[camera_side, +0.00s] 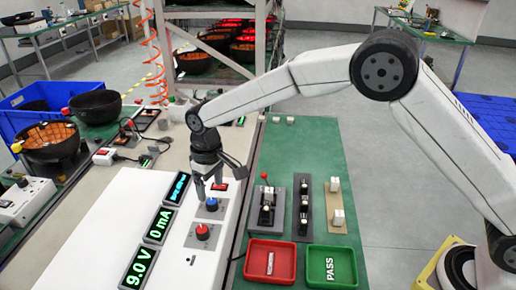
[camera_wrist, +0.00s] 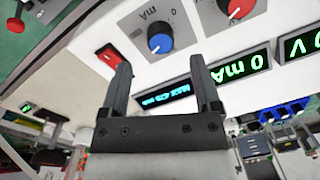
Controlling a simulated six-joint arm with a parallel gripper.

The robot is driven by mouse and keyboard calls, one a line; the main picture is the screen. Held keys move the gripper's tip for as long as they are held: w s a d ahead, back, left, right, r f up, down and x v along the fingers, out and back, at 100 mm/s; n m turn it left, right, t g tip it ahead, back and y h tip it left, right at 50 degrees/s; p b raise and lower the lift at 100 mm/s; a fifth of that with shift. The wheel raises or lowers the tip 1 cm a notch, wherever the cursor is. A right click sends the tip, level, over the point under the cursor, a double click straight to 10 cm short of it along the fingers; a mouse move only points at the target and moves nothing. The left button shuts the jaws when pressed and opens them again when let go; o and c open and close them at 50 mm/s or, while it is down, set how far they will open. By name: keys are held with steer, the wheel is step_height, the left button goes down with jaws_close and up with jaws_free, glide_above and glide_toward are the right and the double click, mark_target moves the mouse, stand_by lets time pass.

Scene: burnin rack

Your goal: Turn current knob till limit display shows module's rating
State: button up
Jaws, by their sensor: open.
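The blue current knob (camera_side: 212,204), on a grey plate marked mA, is on the white power supply (camera_side: 187,258); it also shows in the wrist view (camera_wrist: 160,43). My open, empty gripper (camera_side: 209,191) points down just above and behind it, apart from it as far as I can tell. In the wrist view the knob shows between and beyond the fingertips (camera_wrist: 163,66). The blue limit display (camera_side: 177,188) starts with MAX in the wrist view (camera_wrist: 166,96); its upside-down digits are too small to read surely. I cannot make out a module rating.
A red knob (camera_side: 203,232) and a red switch (camera_side: 219,186) flank the blue knob. Green displays show 9.0 V (camera_side: 138,268) and 0 mA (camera_side: 159,225). A red tray (camera_side: 270,262) and green PASS tray (camera_side: 331,267) lie right, near small fixtures (camera_side: 302,205).

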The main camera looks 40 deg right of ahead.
mark_target(211, 201)
steer(key=shift+a+f, duration=0.1)
steer(key=shift+f, duration=2.25)
jaws_close()
steer(key=shift+n, duration=0.4)
steer(key=n, duration=0.9)
